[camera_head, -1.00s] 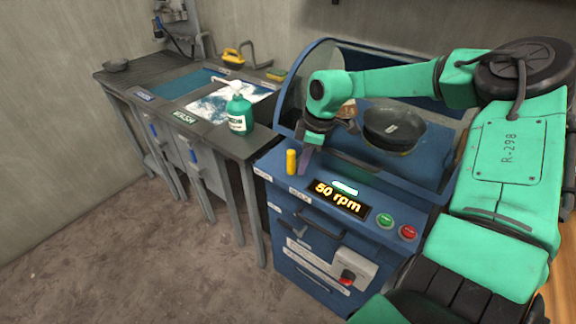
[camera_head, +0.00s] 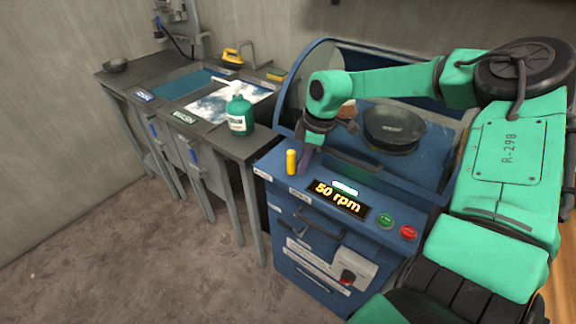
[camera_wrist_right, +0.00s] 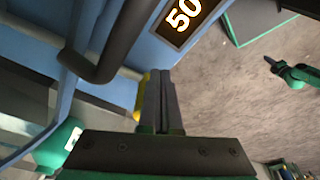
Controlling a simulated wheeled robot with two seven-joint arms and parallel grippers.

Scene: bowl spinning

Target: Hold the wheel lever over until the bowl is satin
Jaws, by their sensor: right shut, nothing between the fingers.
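The dark bowl (camera_head: 396,123) sits in the blue machine's basin, behind my right forearm. The yellow-topped lever (camera_head: 291,160) stands upright at the left of the machine's front top; a strip of its yellow (camera_wrist_right: 141,100) shows in the right wrist view. My right gripper (camera_head: 303,165) is shut and empty, pointing down just right of the lever. In the wrist view its fingers (camera_wrist_right: 160,72) are together and partly cover the lever; I cannot tell whether they touch it. The display (camera_head: 339,199) reads 50 rpm. A small green arm part with a dark end (camera_wrist_right: 283,70), possibly my left, shows in the wrist view.
Green (camera_head: 386,220) and red (camera_head: 408,232) buttons sit right of the display. A sink bench (camera_head: 210,128) at left holds a green bottle (camera_head: 239,116), foamy water and a yellow tool (camera_head: 232,56). A clear curved guard (camera_head: 305,75) rises around the basin. The floor at left is clear.

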